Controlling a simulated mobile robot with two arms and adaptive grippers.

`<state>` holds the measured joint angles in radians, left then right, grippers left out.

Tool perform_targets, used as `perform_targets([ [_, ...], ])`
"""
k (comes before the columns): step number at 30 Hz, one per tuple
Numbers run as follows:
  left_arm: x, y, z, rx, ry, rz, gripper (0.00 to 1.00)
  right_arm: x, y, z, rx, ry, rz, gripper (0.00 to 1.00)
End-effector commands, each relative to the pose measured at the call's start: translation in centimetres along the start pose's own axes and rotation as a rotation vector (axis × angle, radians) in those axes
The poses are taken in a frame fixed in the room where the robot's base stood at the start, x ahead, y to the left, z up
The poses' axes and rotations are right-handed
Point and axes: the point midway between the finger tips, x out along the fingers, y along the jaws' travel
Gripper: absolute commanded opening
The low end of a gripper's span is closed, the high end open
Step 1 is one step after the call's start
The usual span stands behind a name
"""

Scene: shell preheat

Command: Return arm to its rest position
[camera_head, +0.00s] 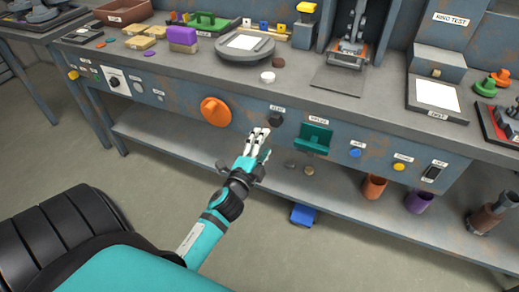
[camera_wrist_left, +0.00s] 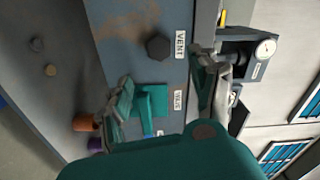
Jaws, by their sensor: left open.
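My left gripper (camera_head: 257,141) is open and empty. It is in front of the bench's blue front panel (camera_head: 180,100), just below a dark knob (camera_head: 275,119) and left of a teal handle (camera_head: 314,137). In the left wrist view the fingers of this gripper (camera_wrist_left: 162,85) are spread apart. Between and beyond them show the dark hexagonal knob (camera_wrist_left: 159,47), labelled VENT, and the teal handle (camera_wrist_left: 153,101). Whether a finger touches the panel is hard to tell, but nothing is held. My right gripper is not in view.
An orange round knob (camera_head: 216,111) sits on the panel left of the gripper. The lower shelf (camera_head: 180,141) holds orange (camera_head: 374,186) and purple (camera_head: 418,200) cups. A blue object (camera_head: 303,214) lies below. The floor (camera_head: 300,260) in front is mostly clear.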

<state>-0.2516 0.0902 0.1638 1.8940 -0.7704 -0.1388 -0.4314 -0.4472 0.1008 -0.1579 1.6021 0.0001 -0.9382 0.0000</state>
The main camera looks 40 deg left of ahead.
Motion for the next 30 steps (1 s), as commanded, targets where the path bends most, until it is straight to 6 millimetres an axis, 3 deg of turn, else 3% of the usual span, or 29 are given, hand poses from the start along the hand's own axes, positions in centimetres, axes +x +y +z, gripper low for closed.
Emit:
perform_targets([
  [3,-1.6,0.1,0.0,0.000,-0.001,0.002,0.62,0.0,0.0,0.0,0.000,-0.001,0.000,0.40],
  [7,-2.3,0.0,0.0,0.001,-0.001,0.000,0.62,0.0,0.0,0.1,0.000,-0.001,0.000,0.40],
  [24,-2.4,0.2,0.0,-0.004,-0.003,0.005,0.62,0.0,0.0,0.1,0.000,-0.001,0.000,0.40],
  [27,-2.7,2.0,0.4,-0.058,-0.028,0.053,0.62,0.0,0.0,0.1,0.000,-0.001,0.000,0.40],
  [30,-3.7,6.6,1.1,-0.186,-0.097,0.175,0.62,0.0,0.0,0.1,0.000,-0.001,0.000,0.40],
])
